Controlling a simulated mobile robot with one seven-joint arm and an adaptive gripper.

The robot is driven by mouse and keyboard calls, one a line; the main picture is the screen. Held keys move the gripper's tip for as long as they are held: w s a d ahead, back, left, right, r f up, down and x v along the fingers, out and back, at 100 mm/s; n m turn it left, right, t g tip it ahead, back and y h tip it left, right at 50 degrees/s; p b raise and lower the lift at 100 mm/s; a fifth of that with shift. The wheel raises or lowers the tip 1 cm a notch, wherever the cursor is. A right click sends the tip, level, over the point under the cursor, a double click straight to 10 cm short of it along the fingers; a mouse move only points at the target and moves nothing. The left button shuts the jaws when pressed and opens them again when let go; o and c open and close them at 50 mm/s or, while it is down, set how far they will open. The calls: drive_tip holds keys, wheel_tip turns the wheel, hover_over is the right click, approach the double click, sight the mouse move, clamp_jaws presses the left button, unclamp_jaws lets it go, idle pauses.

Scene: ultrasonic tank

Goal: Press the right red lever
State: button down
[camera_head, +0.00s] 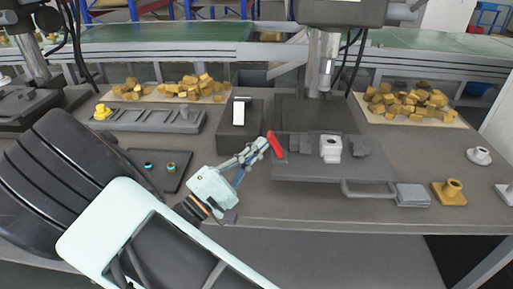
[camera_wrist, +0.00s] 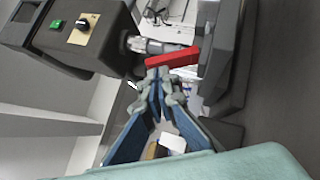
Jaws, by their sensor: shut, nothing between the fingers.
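A red lever (camera_head: 275,145) sticks out at the left edge of the dark fixture plate, to the right of a dark control box. No second red lever shows.
The fixture plate (camera_head: 330,172) holds a white block (camera_head: 330,148). A grey tray (camera_head: 150,120), a dark plate with small rings (camera_head: 158,182) and yellow block piles (camera_head: 410,100) surround it.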

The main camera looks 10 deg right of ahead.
sight(271, 137)
drive_tip(key=shift+d+r+m+g+p, duration=0.15)
drive_tip(key=shift+r+m+g+p, duration=0.3)
drive_tip(key=shift+m+p, duration=0.25)
drive_tip(key=shift+s+d+r+m+g+y+p, duration=0.1)
drive_tip(key=shift+d+r+m+g+y+p, duration=0.1)
drive_tip(key=shift+r+m+g+y+p, duration=0.25)
drive_tip(key=shift+s+d+r+m+g+y+p, duration=0.1)
drive_tip(key=shift+d+r+m+g+y+p, duration=0.15)
drive_tip(key=shift+m+p, duration=0.35)
drive_tip(key=shift+s+d+r+m+g+y+p, duration=0.2)
drive_tip(key=shift+d+m+g+y+p, duration=0.3)
drive_tip(key=shift+m+y, duration=0.5)
drive_tip(key=shift+d+m+g+y, duration=0.2)
drive_tip(key=shift+m+g+y, duration=0.05)
drive_tip(key=shift+m+y, duration=0.1)
drive_tip(key=shift+r, duration=0.1)
